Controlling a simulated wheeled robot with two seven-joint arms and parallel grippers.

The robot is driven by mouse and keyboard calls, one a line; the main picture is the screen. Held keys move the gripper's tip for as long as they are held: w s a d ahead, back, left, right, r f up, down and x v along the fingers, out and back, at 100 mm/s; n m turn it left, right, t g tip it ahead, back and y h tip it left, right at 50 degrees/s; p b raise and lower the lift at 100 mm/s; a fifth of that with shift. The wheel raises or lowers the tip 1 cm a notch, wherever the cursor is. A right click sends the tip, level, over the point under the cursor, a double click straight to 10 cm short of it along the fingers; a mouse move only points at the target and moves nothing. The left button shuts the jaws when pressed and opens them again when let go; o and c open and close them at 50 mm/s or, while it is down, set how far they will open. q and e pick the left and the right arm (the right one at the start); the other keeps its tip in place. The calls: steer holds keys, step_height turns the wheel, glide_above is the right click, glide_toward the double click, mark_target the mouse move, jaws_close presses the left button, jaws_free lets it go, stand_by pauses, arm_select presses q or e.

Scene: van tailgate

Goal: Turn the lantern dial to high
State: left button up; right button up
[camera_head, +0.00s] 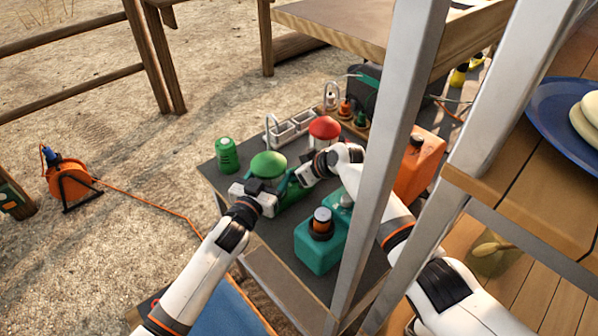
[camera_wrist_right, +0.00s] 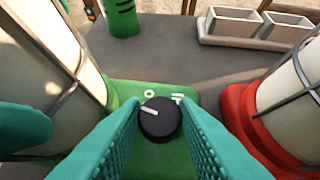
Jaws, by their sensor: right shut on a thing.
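The green lantern (camera_head: 268,164) stands on the dark table top. Its cream globe (camera_wrist_right: 45,50) and green base (camera_wrist_right: 125,91) show in the right wrist view. The black dial (camera_wrist_right: 160,121) on the base has a white pointer line aimed up and left, with white marks above it. My right gripper (camera_wrist_right: 160,117) is shut on the dial, a ribbed teal finger at each side. My left gripper (camera_head: 264,186) is at the green lantern. One teal fingertip lies against the globe in the right wrist view; its other finger is hidden, so its opening is unclear.
A red lantern (camera_head: 324,127) stands close on the right. Behind are a white caddy (camera_head: 292,130) and a green can (camera_head: 227,155). A teal canister (camera_head: 318,246) stands in front, an orange one (camera_head: 418,165) to the right. A metal post (camera_head: 385,150) crosses the view near my right arm.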

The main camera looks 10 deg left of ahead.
steer(key=o, duration=1)
steer(key=shift+w, duration=0.1)
